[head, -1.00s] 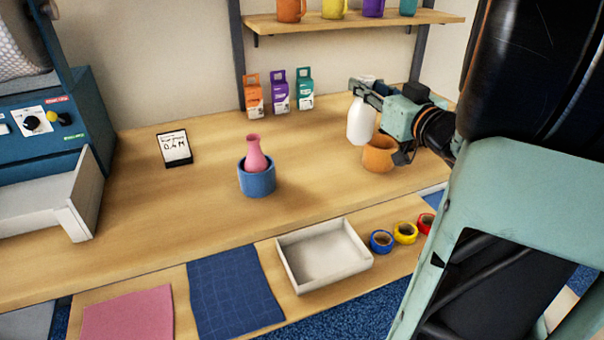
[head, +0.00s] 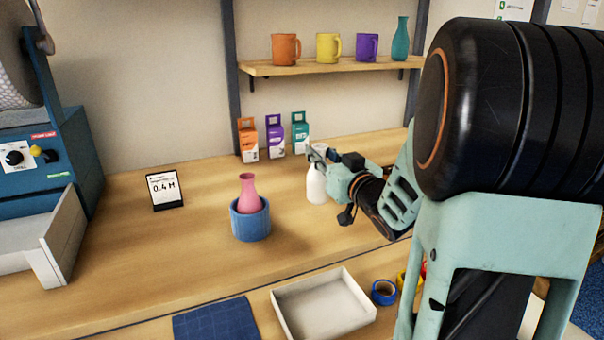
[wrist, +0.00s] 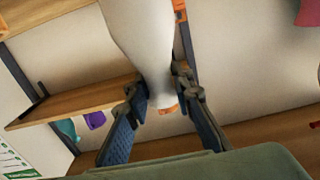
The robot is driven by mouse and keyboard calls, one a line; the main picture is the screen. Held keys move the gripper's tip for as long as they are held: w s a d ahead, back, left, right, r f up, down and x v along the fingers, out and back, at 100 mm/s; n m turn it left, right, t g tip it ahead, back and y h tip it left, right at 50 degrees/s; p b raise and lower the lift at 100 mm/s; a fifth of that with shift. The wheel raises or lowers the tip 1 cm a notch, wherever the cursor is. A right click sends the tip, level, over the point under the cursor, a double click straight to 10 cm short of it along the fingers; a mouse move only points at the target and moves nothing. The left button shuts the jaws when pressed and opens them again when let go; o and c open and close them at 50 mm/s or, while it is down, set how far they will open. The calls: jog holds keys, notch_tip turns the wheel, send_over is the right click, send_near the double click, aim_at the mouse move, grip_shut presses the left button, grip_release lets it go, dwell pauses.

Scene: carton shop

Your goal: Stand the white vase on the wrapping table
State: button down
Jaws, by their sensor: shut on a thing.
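The white vase (head: 317,187) is upright in my gripper (head: 320,156), over the right part of the wooden table (head: 130,240) in the head view. My gripper is shut on it near its top. Its base is close to the tabletop, but I cannot tell whether it touches. In the wrist view the vase's white body (wrist: 140,40) runs between the two fingers of my gripper (wrist: 158,88).
A pink vase (head: 248,188) stands in a blue pot (head: 250,222) left of the white vase. Several small cartons (head: 272,137) stand behind. A sign (head: 165,189) is at left, a white tray (head: 322,305) in front. A shelf (head: 330,67) holds mugs and a teal vase.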

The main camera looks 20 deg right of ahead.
aim_at(322, 175)
jog(key=shift+w+a+f+b, duration=0.1)
jog(key=shift+f+b, duration=0.1)
jog(key=shift+f, duration=0.45)
jog(key=shift+w+a+f+b, duration=0.15)
jog(key=shift+f+b, duration=0.1)
jog(key=shift+f, duration=0.45)
jog(key=shift+w+a+f+b, duration=0.1)
jog(key=shift+f+b, duration=0.1)
jog(key=shift+f, duration=0.45)
jog(key=shift+f, duration=0.2)
jog(key=c, duration=1.7)
grip_release()
jog(key=shift+o, duration=0.2)
